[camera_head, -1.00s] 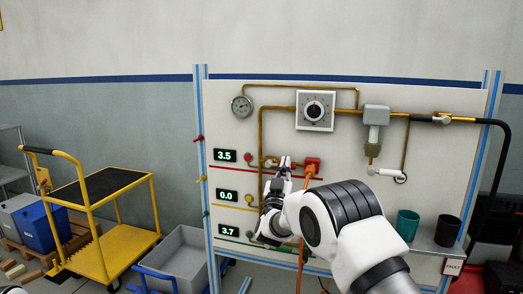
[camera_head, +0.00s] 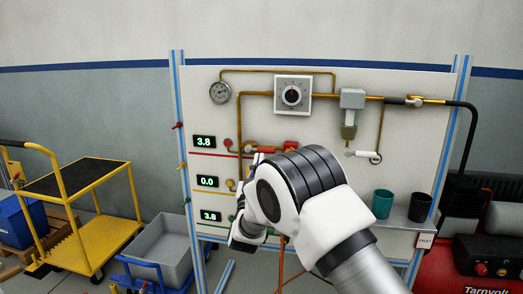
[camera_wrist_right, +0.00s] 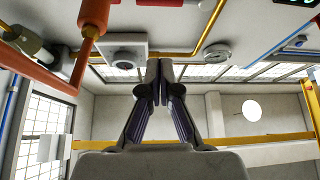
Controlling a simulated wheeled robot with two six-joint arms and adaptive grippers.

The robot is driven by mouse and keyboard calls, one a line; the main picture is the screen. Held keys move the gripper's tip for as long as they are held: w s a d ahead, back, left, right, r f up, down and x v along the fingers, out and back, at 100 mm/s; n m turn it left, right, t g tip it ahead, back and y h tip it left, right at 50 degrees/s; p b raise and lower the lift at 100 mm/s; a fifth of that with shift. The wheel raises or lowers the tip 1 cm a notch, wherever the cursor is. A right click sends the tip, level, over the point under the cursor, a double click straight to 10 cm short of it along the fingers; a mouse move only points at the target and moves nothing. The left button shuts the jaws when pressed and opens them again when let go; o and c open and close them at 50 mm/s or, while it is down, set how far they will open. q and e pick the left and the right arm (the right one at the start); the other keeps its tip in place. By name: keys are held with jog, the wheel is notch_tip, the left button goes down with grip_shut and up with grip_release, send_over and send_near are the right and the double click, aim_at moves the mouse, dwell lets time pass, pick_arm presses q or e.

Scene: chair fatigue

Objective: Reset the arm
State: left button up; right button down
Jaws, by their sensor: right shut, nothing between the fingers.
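My right arm (camera_head: 325,215) reaches in from the lower right toward the white panel (camera_head: 210,100). Its forearm and wrist hide much of the gripper in the head view. The right wrist view shows my right gripper (camera_wrist_right: 159,70) with both fingers together and nothing between them. In the head view, a red fitting (camera_head: 290,147) on the panel is just right of the gripper. I cannot tell whether they touch. My left gripper is not in view.
The panel carries a gauge (camera_head: 220,92), a dial (camera_head: 292,95), brass pipes and several digital displays (camera_head: 204,142). A shelf (camera_head: 400,220) holds two cups at right. A yellow cart (camera_head: 85,195) and a grey bin (camera_head: 163,250) stand left. A red machine (camera_head: 490,262) stands right.

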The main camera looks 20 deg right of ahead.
jog(key=shift+s+a+f, duration=0.15)
jog(key=shift+s+a, duration=0.25)
jog(key=shift+s, duration=0.15)
